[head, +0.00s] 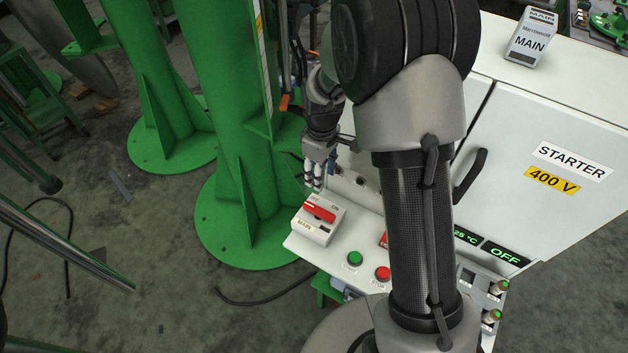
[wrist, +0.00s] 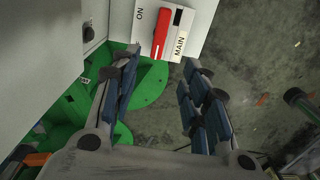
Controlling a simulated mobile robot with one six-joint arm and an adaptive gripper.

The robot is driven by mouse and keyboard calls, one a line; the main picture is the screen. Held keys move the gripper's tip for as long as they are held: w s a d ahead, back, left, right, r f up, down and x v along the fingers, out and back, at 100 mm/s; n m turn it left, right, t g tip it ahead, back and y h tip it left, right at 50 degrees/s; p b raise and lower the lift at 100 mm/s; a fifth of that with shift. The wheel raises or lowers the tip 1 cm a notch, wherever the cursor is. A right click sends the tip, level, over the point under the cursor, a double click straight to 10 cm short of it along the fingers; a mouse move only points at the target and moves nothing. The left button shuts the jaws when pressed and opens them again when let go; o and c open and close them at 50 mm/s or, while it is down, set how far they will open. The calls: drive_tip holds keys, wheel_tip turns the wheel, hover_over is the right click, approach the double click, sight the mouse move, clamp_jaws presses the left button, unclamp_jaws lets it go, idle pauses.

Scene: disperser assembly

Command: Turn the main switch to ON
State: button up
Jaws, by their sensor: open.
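The main switch is a light box (head: 308,232) with a red handle (head: 319,213), a MAIN label and small OFF and ON markings. It sits at the left end of the control panel. In the wrist view the red handle (wrist: 161,36) lies ahead of the fingers, with the ON marking to its left and the MAIN label to its right. I cannot tell for sure which marking the handle is set to. My gripper (head: 315,178) is above and behind the switch box, pointing down. In the wrist view my gripper (wrist: 160,64) is open, with nothing between its fingers.
A green button (head: 355,258) and a red button (head: 382,273) sit right of the switch. A display (head: 504,253) reads OFF. The white STARTER cabinet (head: 540,195) stands at the right. A green column (head: 228,120) rises close to my gripper's left.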

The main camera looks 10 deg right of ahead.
sight(319, 210)
wheel_tip(319, 210, down, 18)
drive_tip(key=b, duration=0.4)
drive_tip(key=shift+f+b, duration=0.15)
drive_tip(key=shift+b, duration=0.25)
drive_tip(key=shift+c, duration=0.3)
clamp_jaws()
